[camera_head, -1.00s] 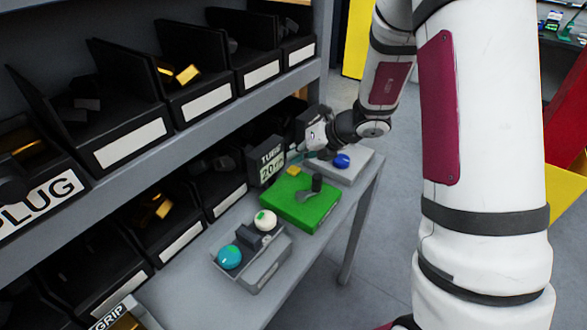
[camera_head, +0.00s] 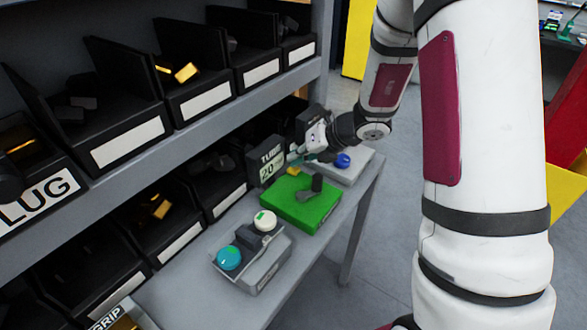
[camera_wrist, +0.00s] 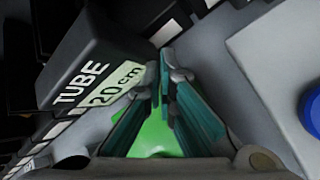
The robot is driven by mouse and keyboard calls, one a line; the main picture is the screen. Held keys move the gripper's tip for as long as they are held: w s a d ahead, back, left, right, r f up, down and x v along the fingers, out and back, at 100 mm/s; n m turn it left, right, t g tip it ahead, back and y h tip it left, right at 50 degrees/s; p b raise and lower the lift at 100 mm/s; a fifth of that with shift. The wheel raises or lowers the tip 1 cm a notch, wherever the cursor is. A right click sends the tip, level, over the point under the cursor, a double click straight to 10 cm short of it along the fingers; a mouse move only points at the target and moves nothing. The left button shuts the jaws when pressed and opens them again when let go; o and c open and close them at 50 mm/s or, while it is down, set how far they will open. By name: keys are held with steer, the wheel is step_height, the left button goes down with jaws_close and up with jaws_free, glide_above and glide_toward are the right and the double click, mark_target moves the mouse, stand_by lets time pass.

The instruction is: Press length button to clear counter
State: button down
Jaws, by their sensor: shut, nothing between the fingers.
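The length counter is a dark box (camera_head: 265,165) reading "TUBE 20" in the head view. In the wrist view the box (camera_wrist: 95,70) shows "TUBE" and a pale "20 cm" display. My gripper (camera_head: 292,163) is at the right side of the box, above the back of a green box (camera_head: 303,205). In the wrist view its teal fingers (camera_wrist: 163,75) are shut and empty, with the tips close to the right end of the display. I cannot tell whether they touch it. No separate length button can be made out; the fingers may hide it.
A pale box with a blue button (camera_head: 342,160) stands to the right, and shows in the wrist view (camera_wrist: 312,108). A grey box with a teal button (camera_head: 229,257) and a white button (camera_head: 265,220) stands in front. Part bins (camera_head: 190,225) line the left.

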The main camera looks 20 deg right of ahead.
steer(key=shift+f+b, duration=0.4)
steer(key=shift+f, duration=0.1)
stand_by(0.5)
steer(key=shift+r, duration=0.15)
steer(key=shift+r+p, duration=0.8)
steer(key=shift+p, duration=0.05)
step_height(320, 180, up, 5)
steer(key=p, duration=0.4)
stand_by(0.9)
